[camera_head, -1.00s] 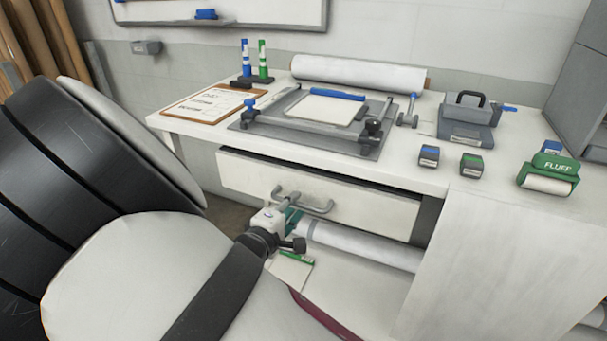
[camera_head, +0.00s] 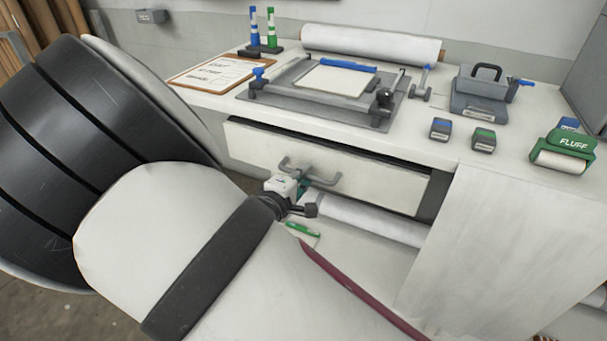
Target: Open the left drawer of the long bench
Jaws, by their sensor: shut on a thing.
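The left drawer (camera_head: 350,177) of the long bench (camera_head: 470,163) has a pale front with a grey bar handle (camera_head: 323,182). The drawer front stands a little out from the bench, with a dark gap along its top edge. My gripper (camera_head: 303,187) is at the handle's left half and is shut on it. The fingertips are partly hidden behind my wrist. My arm covers the area below and left of the drawer.
A white roll (camera_head: 375,220) lies below the drawer.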

